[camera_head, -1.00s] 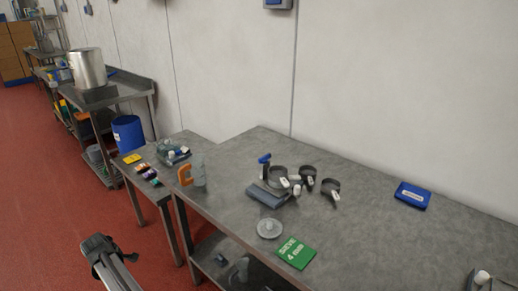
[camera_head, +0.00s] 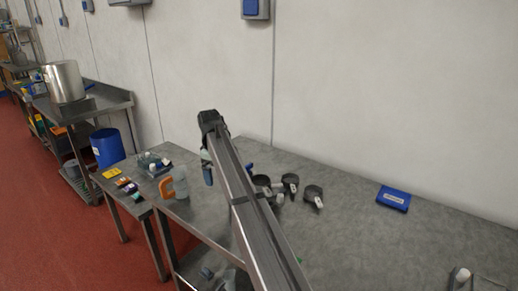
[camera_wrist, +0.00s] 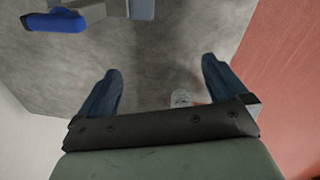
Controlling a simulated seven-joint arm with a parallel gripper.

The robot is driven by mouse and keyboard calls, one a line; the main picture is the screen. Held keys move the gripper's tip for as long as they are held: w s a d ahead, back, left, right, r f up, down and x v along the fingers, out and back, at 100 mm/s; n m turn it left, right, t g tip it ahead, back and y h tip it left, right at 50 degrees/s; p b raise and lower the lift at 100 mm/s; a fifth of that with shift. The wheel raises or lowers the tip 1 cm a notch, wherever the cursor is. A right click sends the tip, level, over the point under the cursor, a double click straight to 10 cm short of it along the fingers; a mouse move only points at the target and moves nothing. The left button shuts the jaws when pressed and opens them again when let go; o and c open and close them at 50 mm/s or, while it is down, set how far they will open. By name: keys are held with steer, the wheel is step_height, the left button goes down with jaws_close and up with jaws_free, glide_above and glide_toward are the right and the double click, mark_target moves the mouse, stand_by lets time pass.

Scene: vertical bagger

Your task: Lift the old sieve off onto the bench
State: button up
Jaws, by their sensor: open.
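My gripper (camera_head: 208,176) is open and empty, pointing down above the bench near its left part, left of the blue-knobbed device. In the wrist view its two blue fingers (camera_wrist: 160,88) stand wide apart over bare bench top, with a pale clear bottle far below between them. Three dark round ring-like pieces with handles and pale tags stand on the bench: one (camera_head: 262,181) partly behind my arm, one (camera_head: 290,181) in the middle and one (camera_head: 313,194) at the right. I cannot tell which is the old sieve. The device's blue knob (camera_wrist: 55,20) shows at the wrist view's top left.
An orange C-shaped piece (camera_head: 166,187) and a clear bottle (camera_head: 181,181) stand at the bench's left edge. A blue case (camera_head: 393,198) lies to the right. The bench (camera_head: 365,245) is clear around it. My arm hides the bench's middle, where the green card lay.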

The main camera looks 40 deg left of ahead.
step_height(320, 180, up, 7)
steer(key=m+g, duration=0.1)
steer(key=m, duration=0.1)
glide_above(259, 184)
step_height(259, 184, down, 13)
steer(key=shift+s+d+f, duration=0.1)
steer(key=shift+d+f, duration=0.05)
steer(key=c, duration=1)
steer(key=shift+o, duration=0.2)
steer(key=shift+r, duration=1.05)
steer(key=shift+r, duration=1.7)
